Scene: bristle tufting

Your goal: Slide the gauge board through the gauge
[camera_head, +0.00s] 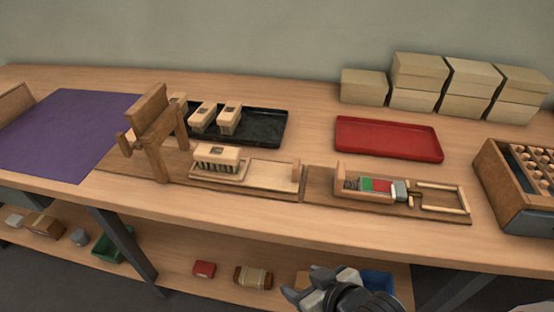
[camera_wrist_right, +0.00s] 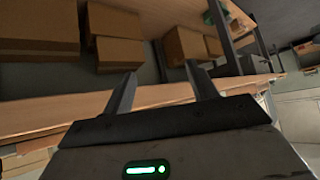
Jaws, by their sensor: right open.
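The gauge (camera_head: 153,122) is a wooden arch with two posts and a thick crossbar, standing on a wooden base left of centre. The gauge board (camera_head: 261,176) is a pale flat board lying on that base to the right of the arch. A brush block (camera_head: 218,159) with dark bristles sits on the board's left part, and a small upright peg stands at its right end. My right gripper (camera_head: 318,286) is open and empty at the bottom of the head view, in front of the table edge; its two fingers show apart in the right wrist view (camera_wrist_right: 160,92). My left gripper is not in view.
A black tray (camera_head: 262,128) with brush blocks stands behind the gauge. A red tray (camera_head: 388,139), a wooden fixture (camera_head: 320,187) and stacked boxes (camera_head: 363,87) are to the right. A purple mat (camera_head: 65,135) lies at left. A lower shelf (camera_head: 180,262) holds small items.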

